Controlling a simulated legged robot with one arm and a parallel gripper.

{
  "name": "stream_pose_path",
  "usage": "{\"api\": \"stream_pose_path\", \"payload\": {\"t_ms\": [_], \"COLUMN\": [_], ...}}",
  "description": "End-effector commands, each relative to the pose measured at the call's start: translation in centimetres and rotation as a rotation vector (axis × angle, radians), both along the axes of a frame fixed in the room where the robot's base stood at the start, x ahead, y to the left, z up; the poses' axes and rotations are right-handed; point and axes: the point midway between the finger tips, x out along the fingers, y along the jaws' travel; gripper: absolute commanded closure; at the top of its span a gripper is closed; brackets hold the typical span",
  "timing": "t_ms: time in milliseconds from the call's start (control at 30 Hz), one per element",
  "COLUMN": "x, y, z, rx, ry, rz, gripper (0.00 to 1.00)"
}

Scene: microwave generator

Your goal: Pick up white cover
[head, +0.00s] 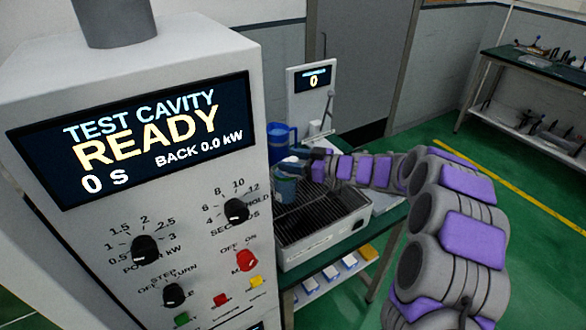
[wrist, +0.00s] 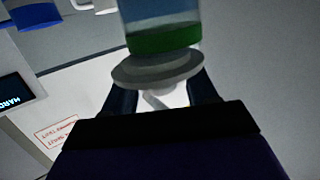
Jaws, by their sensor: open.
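My gripper (head: 303,160) reaches in from the right, at the top of a small blue-green cup (head: 285,188). In the wrist view, which looks upside down, a pale grey-white round cover (wrist: 155,69) lies against the end of a clear cup with a green band (wrist: 165,38). A pale knob or handle sticks out from the cover between my dark fingers (wrist: 163,92). The fingers are open, one on each side of it. I cannot tell whether they touch it. In the head view the cover is small and mostly hidden by my gripper.
The cup stands on a dark slatted grille (head: 325,215) on a bench. A blue jug (head: 281,140) stands close behind it. A white panel with a small display (head: 313,80) rises at the back. A large control cabinet (head: 150,190) fills the left side.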

Motion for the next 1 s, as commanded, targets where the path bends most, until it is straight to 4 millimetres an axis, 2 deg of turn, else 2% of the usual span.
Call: {"api": "stream_pose_path", "payload": {"t_ms": [233, 800, 1000], "x": [0.0, -0.02, -0.01], "y": [0.04, 0.04, 0.04], "z": [0.03, 0.02, 0.03], "rx": [0.001, 0.002, 0.002], "ry": [0.001, 0.002, 0.002], "rz": [0.0, 0.001, 0.001], "gripper": [0.44, 0.99, 1.0]}}
